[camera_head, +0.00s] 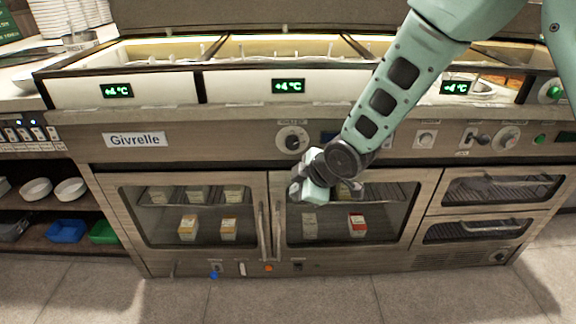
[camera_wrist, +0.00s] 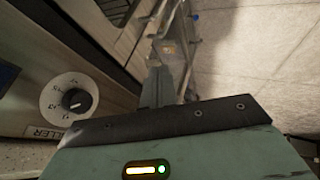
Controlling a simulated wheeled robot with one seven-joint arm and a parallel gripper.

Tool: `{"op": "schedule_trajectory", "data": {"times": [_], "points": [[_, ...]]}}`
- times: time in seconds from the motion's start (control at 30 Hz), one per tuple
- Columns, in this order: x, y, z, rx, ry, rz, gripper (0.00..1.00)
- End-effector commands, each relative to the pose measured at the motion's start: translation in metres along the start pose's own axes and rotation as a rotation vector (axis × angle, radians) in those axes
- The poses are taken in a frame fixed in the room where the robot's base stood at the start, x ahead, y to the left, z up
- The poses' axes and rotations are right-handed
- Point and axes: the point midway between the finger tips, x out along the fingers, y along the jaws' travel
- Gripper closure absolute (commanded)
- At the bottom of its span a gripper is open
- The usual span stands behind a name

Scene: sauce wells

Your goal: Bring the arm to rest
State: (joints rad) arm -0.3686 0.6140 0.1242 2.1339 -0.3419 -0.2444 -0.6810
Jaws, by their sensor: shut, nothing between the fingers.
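My gripper (camera_head: 306,190) is at the end of my green arm, which reaches down from the upper right in the head view. It hangs in front of the refrigerated counter (camera_head: 222,148), near the tops of its two glass doors. In the wrist view my gripper (camera_wrist: 163,85) is shut and holds nothing. The head view does not show whether it touches the counter front.
A round dial (camera_head: 292,139) sits on the front panel just above my gripper; a dial (camera_wrist: 72,100) also shows in the wrist view. Door handles (camera_head: 264,232) stick out below. Drawers (camera_head: 495,190) are at the right. The tiled floor (camera_head: 330,295) in front is clear.

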Motion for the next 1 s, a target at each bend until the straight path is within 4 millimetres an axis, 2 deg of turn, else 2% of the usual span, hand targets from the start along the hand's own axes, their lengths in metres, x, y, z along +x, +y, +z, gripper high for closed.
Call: {"op": "schedule_trajectory", "data": {"times": [0.13,0.23,0.37,0.5,0.6,0.8,0.93,1.0], "points": [[-0.008,-0.003,-0.002,0.022,-0.009,-0.007,1.0],[-0.031,-0.013,-0.007,0.097,-0.044,-0.035,1.0],[-0.084,-0.046,-0.011,0.269,-0.139,-0.103,1.0],[-0.145,-0.094,-0.008,0.461,-0.267,-0.175,1.0],[-0.179,-0.124,-0.001,0.567,-0.349,-0.211,1.0],[-0.233,-0.174,0.013,0.726,-0.493,-0.252,1.0],[-0.263,-0.204,0.025,0.812,-0.58,-0.265,1.0],[-0.278,-0.19,0.013,0.809,-0.576,-0.268,1.0]]}}
